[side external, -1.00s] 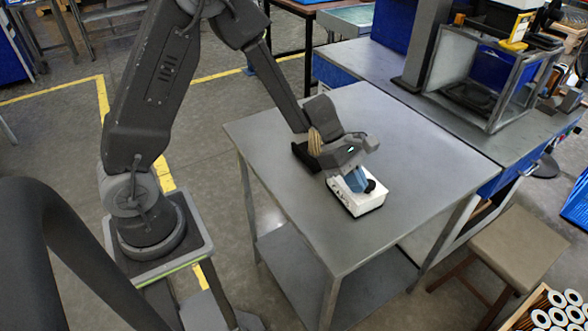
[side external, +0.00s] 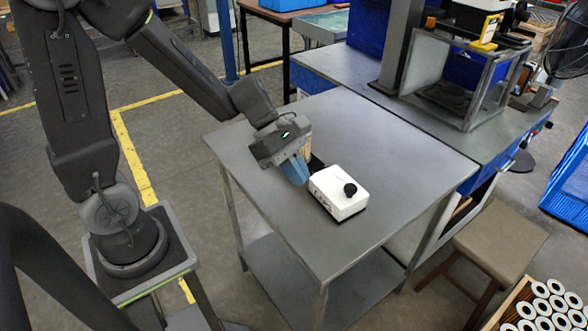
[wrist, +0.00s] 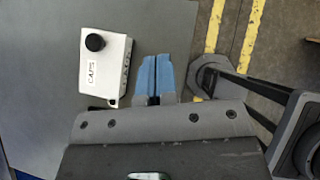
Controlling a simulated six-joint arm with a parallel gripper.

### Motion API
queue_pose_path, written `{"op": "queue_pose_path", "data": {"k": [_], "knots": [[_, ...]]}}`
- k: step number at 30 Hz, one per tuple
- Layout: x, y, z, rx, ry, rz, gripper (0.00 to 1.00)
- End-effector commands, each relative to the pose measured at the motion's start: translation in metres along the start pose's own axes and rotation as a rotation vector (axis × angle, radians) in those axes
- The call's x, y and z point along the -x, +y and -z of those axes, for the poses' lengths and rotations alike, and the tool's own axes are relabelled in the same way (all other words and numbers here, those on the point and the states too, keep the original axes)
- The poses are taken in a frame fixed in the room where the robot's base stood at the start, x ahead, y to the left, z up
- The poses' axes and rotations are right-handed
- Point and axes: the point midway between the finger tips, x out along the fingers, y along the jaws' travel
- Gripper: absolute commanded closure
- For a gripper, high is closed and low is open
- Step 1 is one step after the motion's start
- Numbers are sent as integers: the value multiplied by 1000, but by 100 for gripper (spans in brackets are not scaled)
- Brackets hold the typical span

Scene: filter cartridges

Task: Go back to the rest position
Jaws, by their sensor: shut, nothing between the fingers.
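My gripper (side external: 296,172) is over the grey metal table, just left of a white box in the side external view. Its blue fingers are together and hold nothing; they also show in the wrist view (wrist: 155,78). The white box (side external: 336,198) has a black knob (side external: 350,189) on top and stands on the table. In the wrist view the box (wrist: 103,68) lies left of the fingers, apart from them, with a label on its side reading roughly "CAPS".
The grey table (side external: 390,150) is otherwise mostly clear. A bench with a clear-walled frame (side external: 465,80) stands behind it at the right. A stool (side external: 500,242) and a crate of white-ended cartridges (side external: 545,305) are at the lower right. Yellow lines mark the floor.

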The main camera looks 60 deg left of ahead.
Motion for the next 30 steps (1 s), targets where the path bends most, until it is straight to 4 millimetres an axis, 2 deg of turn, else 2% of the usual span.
{"op": "queue_pose_path", "data": {"k": [5, 8, 11, 14, 18, 21, 25, 30], "knots": [[9, -7, -4, -23, 6, 0, 100], [17, -15, -11, -159, 33, 0, 100], [33, -31, -23, -441, 100, 4, 100], [54, -51, -31, -814, 211, 14, 100], [84, -76, -32, -1310, 413, 55, 100], [104, -87, -28, -1586, 564, 98, 100], [125, -95, -23, -1814, 721, 155, 100], [135, -98, -20, -1924, 809, 197, 100]]}}
